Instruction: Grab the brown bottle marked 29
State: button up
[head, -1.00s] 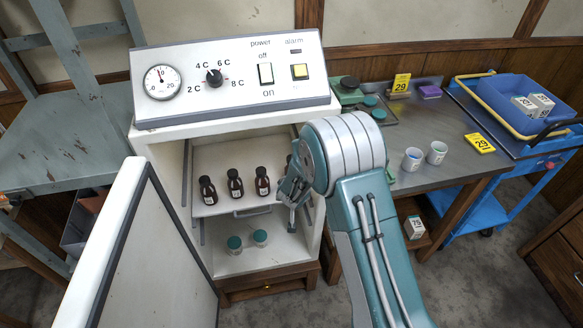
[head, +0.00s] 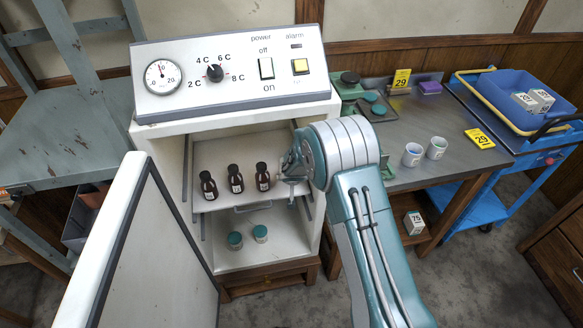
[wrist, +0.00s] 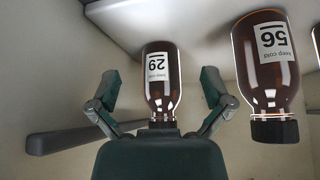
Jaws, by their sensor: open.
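The brown bottle marked 29 (wrist: 160,82) stands upside down in the wrist view, between the two open fingers of my gripper (wrist: 160,76). There is a gap on each side, and its cap end is partly hidden by the gripper body. A brown bottle marked 56 (wrist: 267,65) is close by on its right. In the head view my gripper (head: 291,180) is inside the open cabinet, right of three brown bottles, the nearest being this one (head: 262,177). The bottle marked 29 appears hidden behind my gripper there.
The bottles stand on a pull-out shelf (head: 215,206) in the white cabinet (head: 165,140). The cabinet door (head: 140,255) is open at left. The cabinet's side wall is close to my gripper's right.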

jog(key=shift+w+a, duration=0.2)
jog(key=shift+w, duration=2.45)
jog(key=shift+w+f, duration=0.35)
jog(key=shift+f, duration=0.15)
jog(key=shift+c, duration=0.3)
jog(key=c, duration=1.2)
